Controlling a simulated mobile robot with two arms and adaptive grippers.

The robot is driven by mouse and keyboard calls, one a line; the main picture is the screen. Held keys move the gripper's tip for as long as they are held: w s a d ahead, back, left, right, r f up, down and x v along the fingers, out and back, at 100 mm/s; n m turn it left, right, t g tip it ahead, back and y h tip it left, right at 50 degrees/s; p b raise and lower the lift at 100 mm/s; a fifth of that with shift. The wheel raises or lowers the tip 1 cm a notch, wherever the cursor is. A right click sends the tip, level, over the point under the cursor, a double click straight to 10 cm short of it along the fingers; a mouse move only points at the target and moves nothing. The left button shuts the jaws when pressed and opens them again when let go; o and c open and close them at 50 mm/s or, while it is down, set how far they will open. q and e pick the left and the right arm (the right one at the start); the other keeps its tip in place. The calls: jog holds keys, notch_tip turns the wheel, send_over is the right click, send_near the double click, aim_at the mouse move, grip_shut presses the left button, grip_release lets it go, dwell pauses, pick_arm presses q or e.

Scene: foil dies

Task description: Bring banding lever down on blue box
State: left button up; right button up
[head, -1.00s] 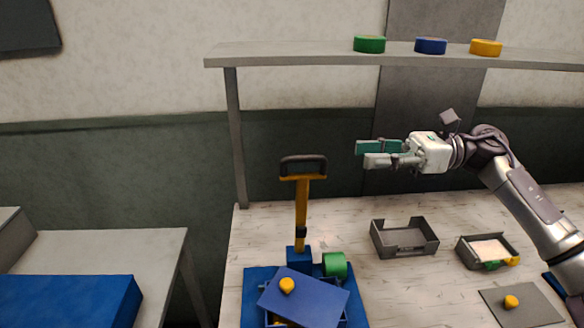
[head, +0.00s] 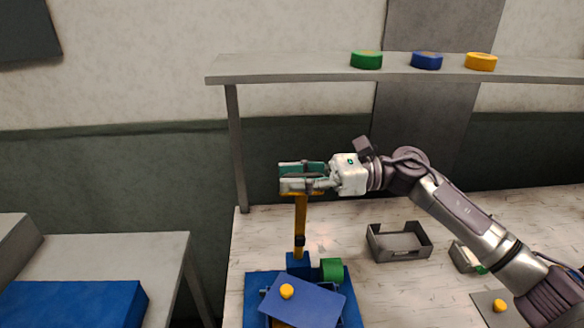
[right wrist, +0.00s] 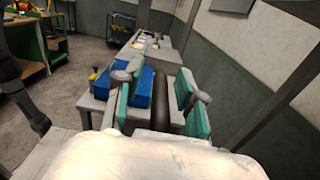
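The banding lever (head: 300,225) stands upright on its blue base, with an orange shaft. My right gripper (head: 300,178) is at its top and covers most of the handle in the head view. In the right wrist view, the dark handle bar (right wrist: 160,103) lies between the two green-padded fingers (right wrist: 158,103), with gaps showing on both sides, so the gripper is open around it. The blue box (head: 334,318) sits on a blue plate (head: 257,290) before the lever. Its blue lid (head: 318,303) with a yellow knob (head: 287,291) lies turned and tilted on top. My left gripper is out of view.
A green roll-like part (head: 332,270) is beside the lever base. A grey open tray (head: 399,252) stands to the right. A shelf (head: 310,76) with green, blue and yellow discs runs above the bench. A side table with a blue block (head: 75,305) is at left.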

jog(key=shift+a+f, duration=0.1)
jog(key=shift+a, duration=0.05)
grip_shut()
dwell(0.4)
jog(key=s+f+n+b, duration=0.1)
jog(key=s+f+b, duration=0.3)
jog(key=s+b, duration=0.3)
jog(key=s+f+n+b, duration=0.1)
jog(key=s+f+b, duration=0.3)
jog(key=s+b, duration=0.4)
jog(key=shift+n+b, duration=0.4)
jog(key=shift+b, duration=0.4)
jog(key=shift+r, duration=0.1)
